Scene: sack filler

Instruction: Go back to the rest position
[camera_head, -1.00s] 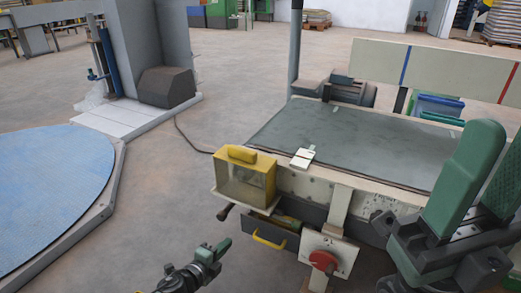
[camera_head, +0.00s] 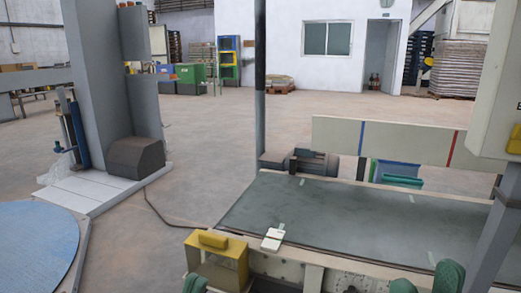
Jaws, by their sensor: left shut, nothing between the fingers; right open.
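My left gripper (camera_head: 195,284) shows only as green fingertips at the bottom edge, in front of the yellow-framed box (camera_head: 236,250). It is shut and holds nothing that I can see. My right gripper (camera_head: 426,281) shows as two green fingertips standing apart at the bottom right, in front of the machine table (camera_head: 340,225). It is open and empty. The rest of both grippers is below the picture.
A white device (camera_head: 273,239) lies on the table's near edge. A grey post (camera_head: 495,225) stands at the right. A blue round platform (camera_head: 38,245) is at the left. A cable runs across open floor between them.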

